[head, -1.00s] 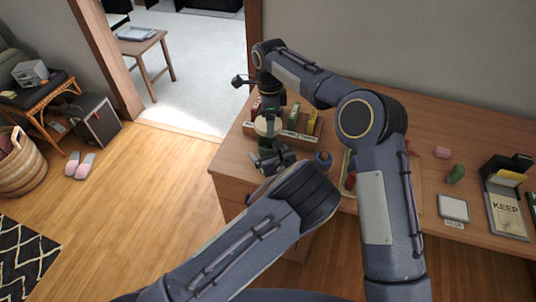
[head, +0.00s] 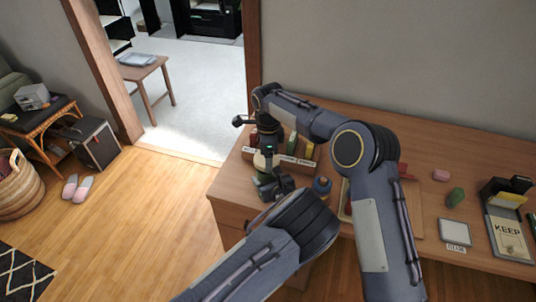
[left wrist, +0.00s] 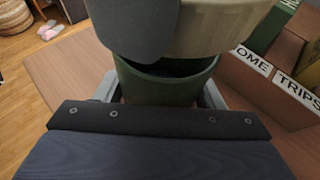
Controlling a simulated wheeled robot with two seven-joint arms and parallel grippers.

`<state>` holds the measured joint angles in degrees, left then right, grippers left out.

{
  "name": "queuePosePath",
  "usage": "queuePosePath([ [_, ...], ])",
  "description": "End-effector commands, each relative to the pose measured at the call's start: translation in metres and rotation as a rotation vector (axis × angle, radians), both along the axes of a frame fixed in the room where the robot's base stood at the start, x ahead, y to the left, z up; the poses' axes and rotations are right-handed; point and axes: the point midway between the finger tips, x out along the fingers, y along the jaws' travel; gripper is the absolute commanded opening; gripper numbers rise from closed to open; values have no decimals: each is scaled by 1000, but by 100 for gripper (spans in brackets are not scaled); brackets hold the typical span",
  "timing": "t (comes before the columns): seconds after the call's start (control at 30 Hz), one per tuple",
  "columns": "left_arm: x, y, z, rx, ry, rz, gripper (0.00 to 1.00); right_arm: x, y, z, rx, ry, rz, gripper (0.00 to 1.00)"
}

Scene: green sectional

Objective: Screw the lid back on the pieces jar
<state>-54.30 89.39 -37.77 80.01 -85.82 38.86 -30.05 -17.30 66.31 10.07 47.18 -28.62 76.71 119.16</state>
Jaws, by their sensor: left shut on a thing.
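The pieces jar (left wrist: 150,88) is dark green and upright between the fingers of my left gripper (left wrist: 160,95). In the head view my left gripper (head: 270,186) is shut on it at the desk's left end. The pale cream lid (left wrist: 218,25) is right above the jar; it also shows in the head view (head: 262,161). A dark gap shows between lid and rim, so the lid looks not seated. My right gripper (head: 268,146) comes down from above onto the lid and appears shut on it. A grey part, probably its finger, covers the lid's left side in the wrist view.
A wooden rack (head: 306,160) with labelled compartments stands close behind the jar. A tray (head: 415,226) and small items lie farther right on the desk (head: 232,188).

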Motion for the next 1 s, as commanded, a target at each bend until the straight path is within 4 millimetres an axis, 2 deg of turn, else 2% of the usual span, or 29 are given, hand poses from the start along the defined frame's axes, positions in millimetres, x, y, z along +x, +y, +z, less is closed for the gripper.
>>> queuePosePath([
  [0.1,0,0,0,0,0,0,21,0,0,-7,0,1,0,50],
  [0.6,0,0,0,0,0,0,21,0,0,-7,0,0,-1,50],
  [1.0,0,0,0,0,0,0,21,0,0,-24,0,-1,0,50],
])
